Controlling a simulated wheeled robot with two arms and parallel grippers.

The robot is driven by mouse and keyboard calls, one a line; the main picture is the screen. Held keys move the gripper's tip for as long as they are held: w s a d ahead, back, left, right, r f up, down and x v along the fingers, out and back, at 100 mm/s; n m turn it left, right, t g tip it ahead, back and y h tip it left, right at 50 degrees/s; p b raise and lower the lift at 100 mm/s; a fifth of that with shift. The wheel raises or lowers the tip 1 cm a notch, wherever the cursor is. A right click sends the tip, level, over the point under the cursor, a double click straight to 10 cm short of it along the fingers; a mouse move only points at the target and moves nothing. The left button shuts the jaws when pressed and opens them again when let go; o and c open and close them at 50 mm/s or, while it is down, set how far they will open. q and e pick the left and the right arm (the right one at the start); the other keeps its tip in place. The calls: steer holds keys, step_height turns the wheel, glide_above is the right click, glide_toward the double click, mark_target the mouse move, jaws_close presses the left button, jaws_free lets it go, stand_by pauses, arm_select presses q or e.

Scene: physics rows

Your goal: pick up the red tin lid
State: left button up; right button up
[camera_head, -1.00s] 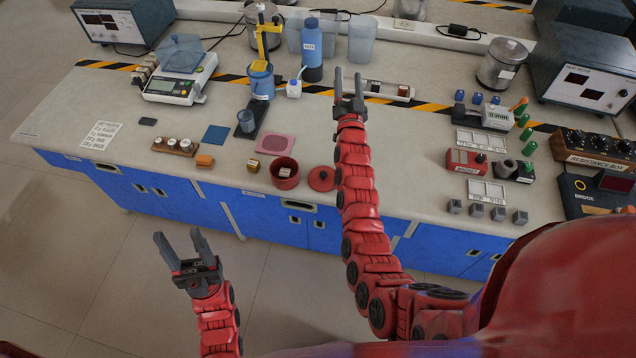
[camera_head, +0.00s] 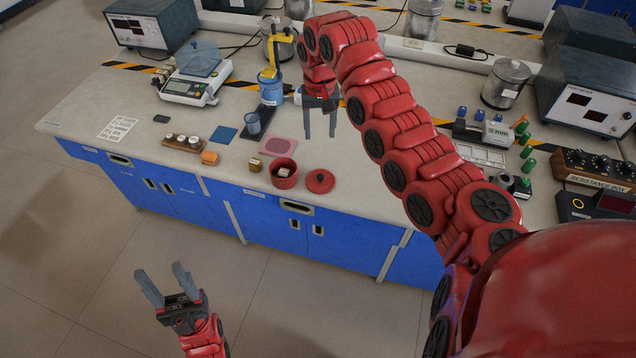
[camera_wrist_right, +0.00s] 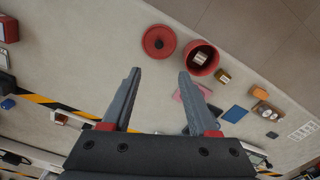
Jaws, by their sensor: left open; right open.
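The red tin lid (camera_head: 319,181) is a flat red disc with a small dark knob, lying on the bench near its front edge. It also shows in the right wrist view (camera_wrist_right: 159,41), beyond the fingertips and a little left of the gap. The open red tin (camera_head: 284,173) stands just left of the lid, with a small labelled block inside. My right gripper (camera_head: 320,134) is open and empty above the bench, behind the lid, fingers pointing down. It also shows in the right wrist view (camera_wrist_right: 160,78). My left gripper (camera_head: 165,284) is open and empty, over the floor in front of the bench.
A pink mat (camera_head: 278,146) lies behind the tin. A small brass block (camera_head: 255,163) and an orange block (camera_head: 210,158) stand to its left. The bench right of the lid is partly hidden by my right arm.

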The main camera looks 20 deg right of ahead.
steer(key=p, duration=0.2)
glide_above(321, 176)
step_height(321, 176, down, 12)
steer(key=shift+w+a+r, duration=0.1)
steer(key=shift+w+a, duration=0.05)
steer(key=shift+f+p, duration=0.65)
step_height(321, 176, down, 4)
steer(key=shift+r+p, duration=0.2)
steer(key=shift+p, duration=0.3)
steer(key=shift+f, duration=0.3)
jaws_close()
